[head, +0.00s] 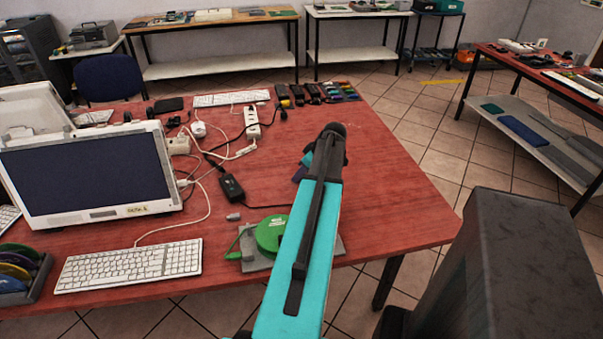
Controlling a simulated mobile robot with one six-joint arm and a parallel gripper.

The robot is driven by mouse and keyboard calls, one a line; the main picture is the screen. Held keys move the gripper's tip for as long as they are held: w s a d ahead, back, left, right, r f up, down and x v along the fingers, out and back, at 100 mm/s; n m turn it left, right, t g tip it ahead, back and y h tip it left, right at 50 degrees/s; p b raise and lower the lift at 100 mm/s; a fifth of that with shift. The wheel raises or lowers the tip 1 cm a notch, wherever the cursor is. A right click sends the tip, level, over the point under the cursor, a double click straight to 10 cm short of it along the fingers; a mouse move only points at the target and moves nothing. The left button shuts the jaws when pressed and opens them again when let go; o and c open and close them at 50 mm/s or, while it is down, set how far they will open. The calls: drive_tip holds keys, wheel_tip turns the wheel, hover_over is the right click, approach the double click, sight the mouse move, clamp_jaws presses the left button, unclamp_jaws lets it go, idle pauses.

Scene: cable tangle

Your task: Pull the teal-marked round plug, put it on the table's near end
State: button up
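A white power strip (252,122) lies on the red table (400,205), left of my arm, with cables running to it. A white round plug or adapter (198,129) sits left of the strip among the cables. I cannot make out a teal mark on any plug at this size. My turquoise and black arm reaches over the table's right part and bends down at its far end. The table's near right end is bare beside the arm.
A black power brick (231,187) and a green reel (270,234) lie left of my arm. A monitor (90,173) and a keyboard (130,266) stand on the left. Several dark small devices (315,94) line the far edge. The table's right side is clear.

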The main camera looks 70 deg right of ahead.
drive_tip(key=b+v, duration=0.2)
drive_tip(key=v, duration=1.1)
drive_tip(key=shift+s+r, duration=0.2)
drive_tip(key=shift+r, duration=0.1)
drive_tip(key=shift+a+r, duration=0.1)
